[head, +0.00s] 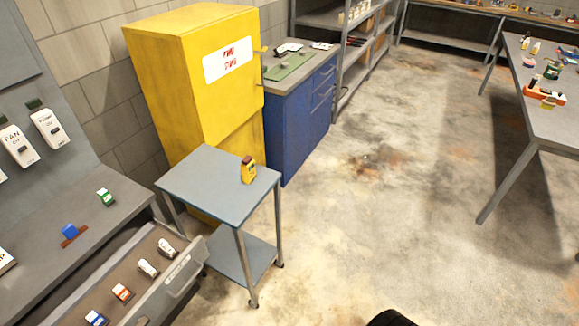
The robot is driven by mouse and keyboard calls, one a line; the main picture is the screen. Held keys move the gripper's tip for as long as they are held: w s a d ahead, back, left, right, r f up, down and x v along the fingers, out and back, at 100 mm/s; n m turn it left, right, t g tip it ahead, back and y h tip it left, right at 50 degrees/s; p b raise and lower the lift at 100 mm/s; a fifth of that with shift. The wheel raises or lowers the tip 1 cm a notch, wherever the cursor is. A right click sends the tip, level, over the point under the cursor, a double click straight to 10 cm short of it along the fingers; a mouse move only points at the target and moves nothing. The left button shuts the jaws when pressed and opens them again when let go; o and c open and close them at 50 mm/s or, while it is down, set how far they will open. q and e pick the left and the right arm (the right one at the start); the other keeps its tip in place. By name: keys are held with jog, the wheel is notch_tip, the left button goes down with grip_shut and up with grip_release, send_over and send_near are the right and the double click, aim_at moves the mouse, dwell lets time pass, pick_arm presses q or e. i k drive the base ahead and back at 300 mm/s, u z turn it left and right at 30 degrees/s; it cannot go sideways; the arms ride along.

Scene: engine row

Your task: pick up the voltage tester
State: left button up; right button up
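A small yellow handheld device with a dark reddish-brown top (248,170), which looks like the voltage tester, stands on the top of a grey-blue cart (205,183). It is near the cart top's right side, with bare surface to its left. Neither of my grippers can be made out. A black rounded shape (390,318) shows at the bottom edge; it may be part of me, but I cannot tell which part.
An open drawer (178,285) with several small switch-like parts juts out left of the cart. A yellow cabinet (185,90) and a blue drawer unit (300,130) stand behind it. A long table (550,125) is at right. The concrete floor between is clear.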

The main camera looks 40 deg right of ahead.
aim_at(247, 166)
jog(key=z, duration=1.1)
jog(key=k, duration=0.55)
jog(key=z, duration=0.45)
jog(key=i, duration=0.8)
